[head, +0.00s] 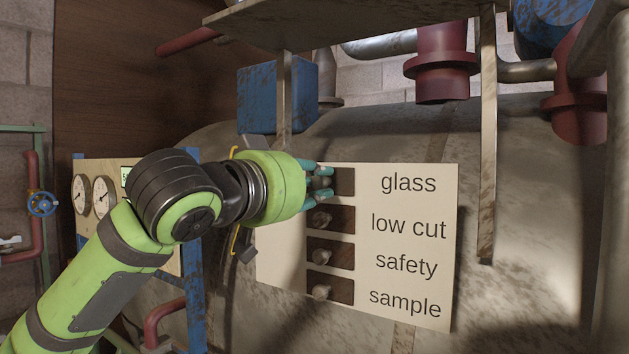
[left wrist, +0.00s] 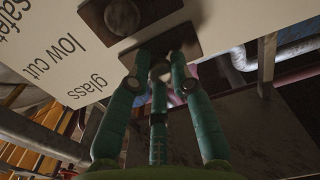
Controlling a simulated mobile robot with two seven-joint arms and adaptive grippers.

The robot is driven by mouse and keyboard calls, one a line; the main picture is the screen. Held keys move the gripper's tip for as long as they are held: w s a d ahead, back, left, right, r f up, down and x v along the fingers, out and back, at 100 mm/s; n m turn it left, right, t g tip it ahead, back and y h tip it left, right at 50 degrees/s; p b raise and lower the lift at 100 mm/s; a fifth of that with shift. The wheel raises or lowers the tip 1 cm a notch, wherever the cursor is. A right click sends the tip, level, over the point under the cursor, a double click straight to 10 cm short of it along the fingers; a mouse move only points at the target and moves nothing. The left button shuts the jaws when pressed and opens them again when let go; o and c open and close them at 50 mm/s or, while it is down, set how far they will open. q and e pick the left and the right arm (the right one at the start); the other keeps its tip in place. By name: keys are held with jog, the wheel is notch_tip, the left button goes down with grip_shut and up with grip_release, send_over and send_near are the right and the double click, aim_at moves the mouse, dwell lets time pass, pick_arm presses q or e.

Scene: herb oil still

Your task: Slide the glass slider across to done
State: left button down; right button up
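A cream panel (head: 400,255) carries a column of dark slots with round knobs. The top one is the glass slider (head: 325,182), beside the word "glass"; its knob sits toward the left part of its slot (head: 346,181). My left gripper (head: 319,181) is at this knob, with its teal fingers on both sides of it. In the left wrist view the fingers (left wrist: 160,68) converge around the glass knob (left wrist: 160,73), and they look closed on it. The fingers hide part of the knob and slot. My right gripper is not in view.
Below are the low cut (head: 320,219), safety (head: 319,257) and sample (head: 321,292) knobs, each toward the left of its slot. A metal upright (head: 487,150) stands right of the panel. A gauge board (head: 100,195) stands at left. A blue box (head: 270,98) is above.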

pick_arm(q)
jog(key=shift+r, duration=0.15)
jog(key=w+a+p, duration=0.3)
jog(key=w+a, duration=0.1)
jog(key=a, duration=0.3)
jog(key=shift+w+a+r+p, duration=0.25)
jog(key=shift+w+a+p, duration=0.1)
jog(key=shift+w+a, duration=0.05)
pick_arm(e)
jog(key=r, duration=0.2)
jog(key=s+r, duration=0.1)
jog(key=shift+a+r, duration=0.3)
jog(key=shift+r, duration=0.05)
pick_arm(q)
jog(key=c, duration=1.1)
grip_release()
jog(key=shift+w, duration=0.1)
jog(key=v, duration=1.2)
jog(key=shift+a+f, duration=0.15)
jog(key=shift+f, duration=0.05)
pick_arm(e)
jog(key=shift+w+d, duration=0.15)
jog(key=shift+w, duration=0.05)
